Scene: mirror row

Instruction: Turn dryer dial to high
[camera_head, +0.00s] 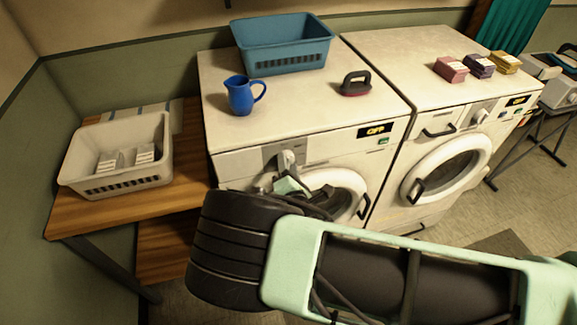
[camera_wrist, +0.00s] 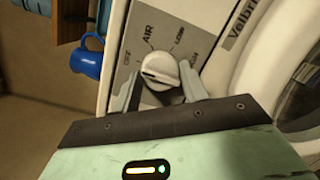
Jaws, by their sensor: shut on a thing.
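The white dryer dial (camera_wrist: 160,69) sits on a grey label panel on the front of the left machine (camera_head: 290,107); it also shows in the head view (camera_head: 287,158). Labels around it include AIR, LOW and what looks like HIGH; which one the dial points to is unclear. My gripper (camera_wrist: 161,82) is shut on the dial, with one finger on each side of it. In the head view my gripper (camera_head: 288,184) is at the front panel, partly hidden by my arm. The left machine's display (camera_head: 376,130) reads OFF.
A round door (camera_head: 345,188) with a handle is right of the dial, and a second machine (camera_head: 440,60) stands beside it. A blue jug (camera_head: 240,96), blue basket (camera_head: 283,45) and iron-like object (camera_head: 355,84) are on top. A white basket (camera_head: 120,150) sits on a wooden table.

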